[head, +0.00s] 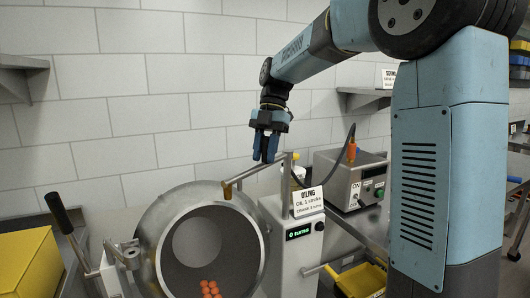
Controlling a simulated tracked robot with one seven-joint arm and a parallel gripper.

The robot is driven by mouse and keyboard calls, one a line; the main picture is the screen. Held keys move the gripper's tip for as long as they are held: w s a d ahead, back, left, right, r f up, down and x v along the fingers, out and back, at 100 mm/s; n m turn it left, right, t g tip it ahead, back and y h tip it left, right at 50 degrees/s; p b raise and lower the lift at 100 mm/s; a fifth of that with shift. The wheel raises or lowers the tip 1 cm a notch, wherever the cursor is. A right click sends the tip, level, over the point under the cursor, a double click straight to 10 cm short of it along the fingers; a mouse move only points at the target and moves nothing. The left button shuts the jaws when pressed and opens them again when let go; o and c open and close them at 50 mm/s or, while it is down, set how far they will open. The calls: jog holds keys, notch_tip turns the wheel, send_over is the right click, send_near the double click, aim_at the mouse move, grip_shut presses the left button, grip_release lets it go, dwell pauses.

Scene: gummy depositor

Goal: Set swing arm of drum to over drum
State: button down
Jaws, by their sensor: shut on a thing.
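The steel drum (160,223) is at the lower left, its round mouth facing me, with several orange gummies inside at the bottom. The swing arm (244,175) is a thin grey bar running from a post at the right of the drum out to the left. Its brass-coloured tip (228,190) shows in front of the drum's upper right rim. My gripper (265,159) points down from above and is shut on the swing arm, between the tip and the post. The fingers hide part of the bar, and the exact contact is small in the picture.
An oiling sign (309,201) stands on the housing with a green display (298,232) right of the drum. Behind it is a control box (345,178) with a cable. A black-handled lever (58,212) and yellow box (27,268) stand left. A yellow bin (362,280) is lower right.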

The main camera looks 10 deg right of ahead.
jog(key=shift+w+d, duration=0.1)
jog(key=shift+d, duration=0.25)
jog(key=c, duration=1.1)
grip_release()
jog(key=shift+d, duration=0.15)
jog(key=shift+o, duration=1)
jog(key=shift+a, duration=0.2)
jog(key=shift+r, duration=0.1)
jog(key=v, duration=1.3)
jog(key=shift+w+r, duration=0.15)
jog(key=shift+r, duration=0.1)
